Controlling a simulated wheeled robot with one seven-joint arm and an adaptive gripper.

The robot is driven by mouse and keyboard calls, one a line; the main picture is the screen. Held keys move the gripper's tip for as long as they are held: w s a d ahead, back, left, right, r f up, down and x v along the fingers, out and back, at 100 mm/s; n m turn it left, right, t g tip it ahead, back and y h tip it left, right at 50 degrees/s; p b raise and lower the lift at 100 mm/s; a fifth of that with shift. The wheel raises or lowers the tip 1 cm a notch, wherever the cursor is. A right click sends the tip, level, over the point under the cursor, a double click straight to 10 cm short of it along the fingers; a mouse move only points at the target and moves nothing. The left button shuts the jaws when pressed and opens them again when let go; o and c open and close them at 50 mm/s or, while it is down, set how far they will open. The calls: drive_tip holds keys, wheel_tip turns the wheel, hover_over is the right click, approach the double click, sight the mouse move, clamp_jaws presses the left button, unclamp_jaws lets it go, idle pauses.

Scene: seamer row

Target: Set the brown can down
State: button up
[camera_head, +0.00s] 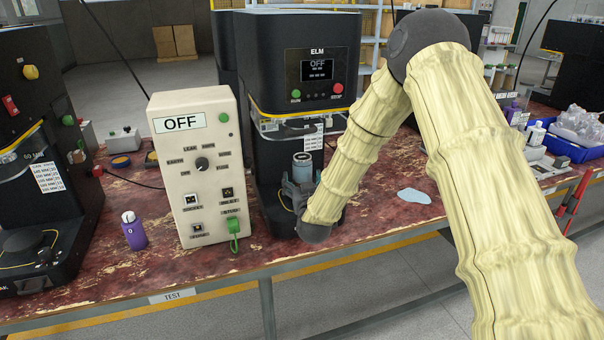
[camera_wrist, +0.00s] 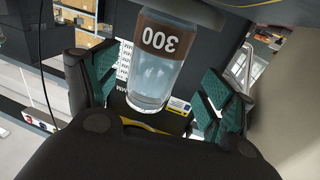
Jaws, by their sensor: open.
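The brown can (camera_wrist: 150,68) is a clear cylinder with a brown band marked 300, upside down in the wrist view. Its brown end meets or nearly meets a grey round plate (camera_wrist: 185,12) of the seamer; contact is unclear. My gripper (camera_wrist: 155,90) is open, with one teal-padded finger on each side of the can and gaps showing beside it. In the head view, the can (camera_head: 302,160) shows its pale upper part inside the black ELM seamer (camera_head: 297,60). My gripper (camera_head: 301,190) is low around it there, and hides its lower part.
A cream tester box (camera_head: 196,170) reading OFF stands just left of the seamer. A purple bottle (camera_head: 133,232) stands further left. A pale blue patch (camera_head: 414,196) lies on the red worn bench (camera_head: 370,205) to the right. A blue bin (camera_head: 565,148) is at the far right.

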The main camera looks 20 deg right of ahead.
drive_tip(key=shift+w+d+r+p, duration=0.1)
drive_tip(key=shift+w+d, duration=0.1)
drive_tip(key=shift+w, duration=0.5)
drive_tip(key=shift+w+d+p, duration=0.1)
drive_tip(key=shift+w+d, duration=0.15)
drive_tip(key=shift+w, duration=0.45)
drive_tip(key=shift+w+d+r+p, duration=0.1)
drive_tip(key=shift+w+d, duration=0.1)
drive_tip(key=shift+w, duration=0.5)
drive_tip(key=c, duration=1.4)
drive_tip(key=shift+c, duration=0.2)
drive_tip(key=shift+r+b, duration=0.3)
drive_tip(key=shift+r, duration=1.55)
drive_tip(key=s+a+r+b, duration=0.15)
drive_tip(key=s+a, duration=0.25)
drive_tip(key=s, duration=1.1)
drive_tip(key=s+a+f+n+y+p, duration=0.1)
drive_tip(key=s+a+f+y+p, duration=0.15)
drive_tip(key=s+f, duration=0.4)
drive_tip(key=s+a+f+n+y+p, duration=0.1)
drive_tip(key=s+a+f+p, duration=0.25)
drive_tip(key=s+f, duration=0.35)
drive_tip(key=m+h+b, duration=0.2)
drive_tip(key=h+b, duration=0.2)
drive_tip(key=b, duration=0.2)
approach(304, 166)
drive_tip(key=s+a, duration=0.1)
drive_tip(key=s+a+r, duration=0.1)
drive_tip(key=shift+s+r+y, duration=0.25)
drive_tip(key=shift+s, duration=0.15)
